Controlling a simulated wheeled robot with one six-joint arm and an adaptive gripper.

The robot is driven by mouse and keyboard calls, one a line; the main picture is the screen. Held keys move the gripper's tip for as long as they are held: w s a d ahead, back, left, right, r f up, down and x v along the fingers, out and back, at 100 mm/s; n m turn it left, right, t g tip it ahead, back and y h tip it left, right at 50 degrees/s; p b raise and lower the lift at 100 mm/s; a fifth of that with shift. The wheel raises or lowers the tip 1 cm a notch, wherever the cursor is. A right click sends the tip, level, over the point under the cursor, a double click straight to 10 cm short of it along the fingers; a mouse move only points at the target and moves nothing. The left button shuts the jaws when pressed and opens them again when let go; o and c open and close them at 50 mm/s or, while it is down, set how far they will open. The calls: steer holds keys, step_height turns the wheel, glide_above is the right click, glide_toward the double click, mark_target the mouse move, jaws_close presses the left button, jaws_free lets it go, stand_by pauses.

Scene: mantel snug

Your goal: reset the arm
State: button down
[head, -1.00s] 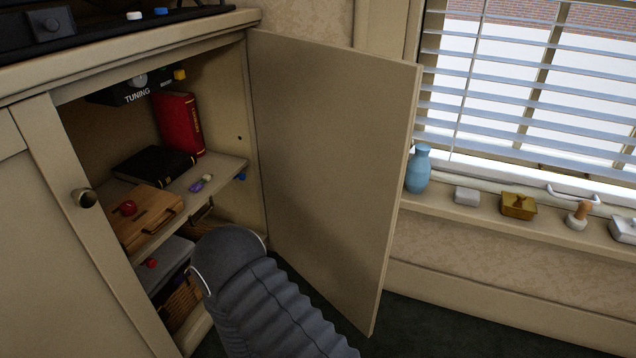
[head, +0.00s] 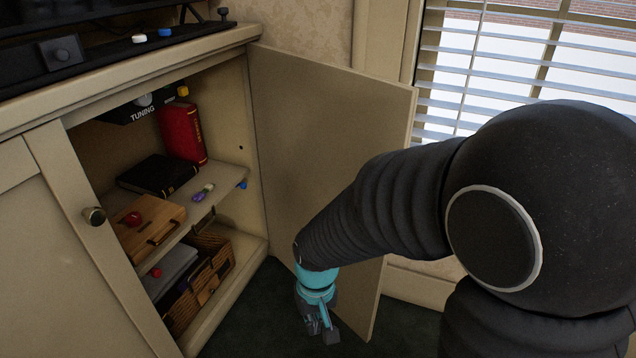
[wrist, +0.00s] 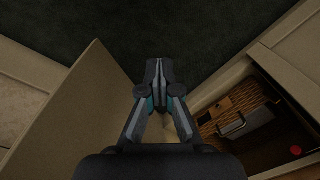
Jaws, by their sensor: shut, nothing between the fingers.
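My gripper (head: 321,326) hangs low in front of the open cabinet door (head: 330,130), above the dark green floor, pointing down. In the wrist view its fingers (wrist: 158,68) meet at the tips and hold nothing. The open door is on the left there and the cabinet's lower shelf is on the right. My arm crosses the right side of the head view and hides part of the door, the sill and the window.
The open cabinet (head: 255,185) holds a red book (head: 183,134), a black book (head: 157,174), a wooden box (head: 150,222) and a wicker basket (head: 213,255). Small coloured items lie on its shelves. The dark floor (head: 255,315) beside my gripper is clear.

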steer(key=s+d+r+m+t+p, duration=0.1)
steer(key=s+d+r+t, duration=0.1)
steer(key=d+r, duration=0.3)
steer(key=s+d+r+m+t+p, duration=0.1)
steer(key=s+d+r+t+p, duration=0.1)
steer(key=d+r, duration=0.4)
steer(key=s+d+r+m+t+p, duration=0.1)
steer(key=d+r, duration=0.4)
steer(key=r, duration=0.9)
steer(key=s+t, duration=0.1)
steer(key=s, duration=0.1)
steer(key=shift+s+d+m+p, duration=0.3)
steer(key=shift+s+p, duration=0.05)
steer(key=shift+s, duration=0.05)
steer(key=shift+r, duration=0.1)
